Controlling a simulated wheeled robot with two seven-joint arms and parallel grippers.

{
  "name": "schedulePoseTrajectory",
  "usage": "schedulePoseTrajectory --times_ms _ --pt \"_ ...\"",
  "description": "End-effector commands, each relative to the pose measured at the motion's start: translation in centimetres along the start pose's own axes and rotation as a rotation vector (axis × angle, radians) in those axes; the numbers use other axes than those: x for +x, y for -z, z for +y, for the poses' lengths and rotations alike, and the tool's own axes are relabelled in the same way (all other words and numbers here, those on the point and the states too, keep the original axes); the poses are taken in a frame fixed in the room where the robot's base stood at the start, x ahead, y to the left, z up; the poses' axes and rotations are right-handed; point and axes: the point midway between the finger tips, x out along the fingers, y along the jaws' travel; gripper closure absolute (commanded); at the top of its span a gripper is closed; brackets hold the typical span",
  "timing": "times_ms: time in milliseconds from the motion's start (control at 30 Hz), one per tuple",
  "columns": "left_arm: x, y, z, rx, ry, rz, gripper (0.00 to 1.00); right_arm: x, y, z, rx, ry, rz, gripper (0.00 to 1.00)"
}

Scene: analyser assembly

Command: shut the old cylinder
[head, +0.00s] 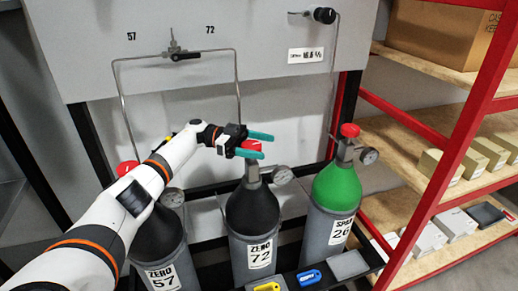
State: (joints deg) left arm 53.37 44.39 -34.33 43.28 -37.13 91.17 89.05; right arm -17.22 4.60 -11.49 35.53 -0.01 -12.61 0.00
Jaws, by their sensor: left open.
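Three gas cylinders stand in a row. The left one is the black-topped ZERO 57 cylinder (160,240), with a red valve knob (127,168) partly behind my left arm. The middle one is the black-topped ZERO 72 cylinder (250,212), with a red knob (251,145) on its valve. The right one is the green-topped SPAN 26 cylinder (336,188), with a red knob (350,130). My left gripper (262,145) is open at the ZERO 72 knob, its teal fingers on either side of it. Whether they touch it cannot be told. Which cylinder is old is not marked.
A grey panel carries a black-handled valve (185,56) between the labels 57 and 72, and a black knob (324,15) at upper right. Thin pipes run down from both. Red-framed shelves (440,165) with boxes stand at right. A yellow (267,287) and a blue tag (309,278) lie in front.

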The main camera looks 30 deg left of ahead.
Motion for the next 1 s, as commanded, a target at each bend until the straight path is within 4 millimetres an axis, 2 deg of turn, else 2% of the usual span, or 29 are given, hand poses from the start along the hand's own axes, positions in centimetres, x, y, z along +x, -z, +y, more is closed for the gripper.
schedulePoseTrajectory --times_ms 200,433,600,1000 --pt "0.0 -4.4 0.0 0.006 0.001 0.002 0.27 -0.2 0.0 0.0 0.0 -0.001 0.0 0.64" --pt "0.2 -7.9 0.0 0.003 0.001 0.001 0.27 -0.3 -0.1 0.1 0.001 -0.001 0.0 0.64" --pt "0.2 -8.8 0.0 0.001 0.001 0.001 0.27 -0.3 -0.1 0.0 0.001 -0.001 0.0 0.64" --pt "0.5 -8.6 0.1 0.006 -0.002 -0.004 0.27 -0.3 -0.4 0.0 0.001 0.0 -0.005 0.64"
